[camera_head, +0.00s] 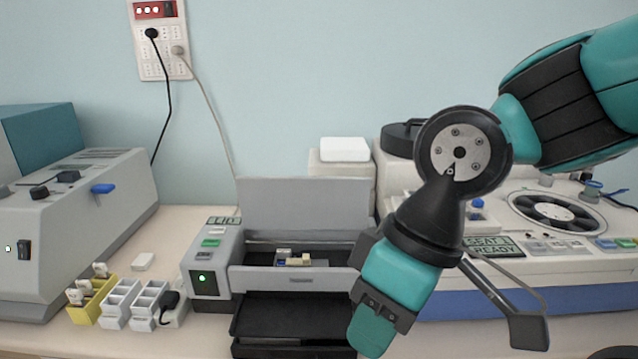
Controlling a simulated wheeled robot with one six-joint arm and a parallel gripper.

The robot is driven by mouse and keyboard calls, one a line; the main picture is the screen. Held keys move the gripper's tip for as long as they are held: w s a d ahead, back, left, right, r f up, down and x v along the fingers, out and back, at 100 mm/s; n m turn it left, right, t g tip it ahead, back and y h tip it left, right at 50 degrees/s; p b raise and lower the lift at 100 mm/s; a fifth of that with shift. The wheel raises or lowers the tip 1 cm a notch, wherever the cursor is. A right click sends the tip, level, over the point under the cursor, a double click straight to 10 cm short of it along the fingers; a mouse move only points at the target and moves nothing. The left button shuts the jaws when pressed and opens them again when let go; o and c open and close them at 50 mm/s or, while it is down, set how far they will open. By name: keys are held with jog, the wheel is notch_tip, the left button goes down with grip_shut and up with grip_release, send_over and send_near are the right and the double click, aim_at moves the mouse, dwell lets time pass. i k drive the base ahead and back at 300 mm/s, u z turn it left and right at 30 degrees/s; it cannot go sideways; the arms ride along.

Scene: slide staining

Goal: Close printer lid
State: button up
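The printer (215,255) stands at the middle of the bench, with a grey body and a green light on its left front. Its grey lid (305,205) is raised upright at the back, so the inside shows. Small pale and yellow parts (295,259) sit in the opening. A black tray (290,320) juts out at the front. My gripper (372,330) points down in front of the printer's right side and hides part of it. Its fingers overlap in this view, so their opening is unclear; no held thing shows.
A grey machine (75,225) stands at the left. Yellow (88,302) and white (120,300) racks stand left of the printer. A large white-and-blue machine (560,260) fills the right, partly behind my arm. A wall socket panel (160,60) has hanging cables.

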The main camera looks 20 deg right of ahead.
aim_at(290, 202)
jog(key=k, duration=0.25)
jog(key=u, duration=0.85)
jog(key=i, duration=0.75)
jog(key=z, duration=0.2)
